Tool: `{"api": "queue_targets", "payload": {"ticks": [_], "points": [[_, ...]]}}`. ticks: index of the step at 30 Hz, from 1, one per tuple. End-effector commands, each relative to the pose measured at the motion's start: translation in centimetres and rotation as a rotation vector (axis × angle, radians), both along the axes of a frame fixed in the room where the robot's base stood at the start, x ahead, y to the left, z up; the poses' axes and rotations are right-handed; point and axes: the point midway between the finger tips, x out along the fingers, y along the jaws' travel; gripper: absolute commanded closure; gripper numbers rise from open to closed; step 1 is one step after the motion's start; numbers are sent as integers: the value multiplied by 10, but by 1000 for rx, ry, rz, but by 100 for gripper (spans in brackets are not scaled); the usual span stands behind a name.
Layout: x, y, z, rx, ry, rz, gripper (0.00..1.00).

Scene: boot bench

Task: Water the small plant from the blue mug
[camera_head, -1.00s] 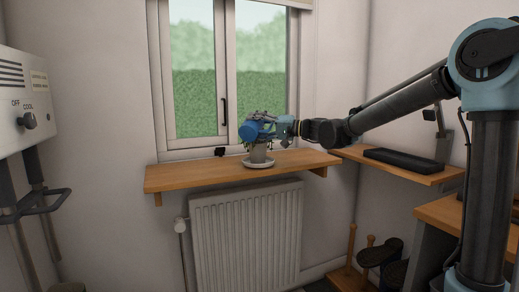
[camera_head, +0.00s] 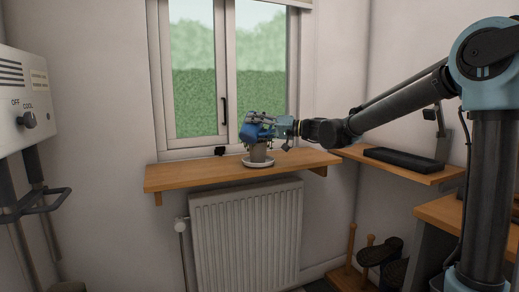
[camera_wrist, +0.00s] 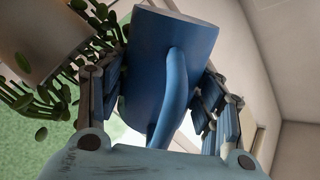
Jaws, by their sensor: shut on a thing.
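The blue mug (camera_head: 251,133) is in my gripper (camera_head: 264,125), held tipped over directly above the small plant. In the wrist view the mug (camera_wrist: 150,45) lies between the two fingers of my gripper (camera_wrist: 163,78), with its handle toward the camera. The small plant's pot (camera_head: 258,154) stands upright on a pale saucer (camera_head: 258,164) on the window shelf. Mug and gripper hide most of its leaves in the head view. In the wrist view the green leaves (camera_wrist: 75,72) and pot (camera_wrist: 35,38) are beside the mug. The mug's inside and any water are not visible.
The wooden window shelf (camera_head: 195,175) is bare to the left, except for a small black object (camera_head: 220,151) by the window. A radiator (camera_head: 246,235) is below. A side shelf (camera_head: 410,170) with a black tray (camera_head: 404,161) is at the right.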

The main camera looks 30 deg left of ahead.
Motion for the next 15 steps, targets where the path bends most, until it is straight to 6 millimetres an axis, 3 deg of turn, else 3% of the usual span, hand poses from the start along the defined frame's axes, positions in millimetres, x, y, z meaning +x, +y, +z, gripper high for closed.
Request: {"api": "queue_targets", "payload": {"ticks": [15], "points": [[-1,0,-4,28,-235,0,75]]}}
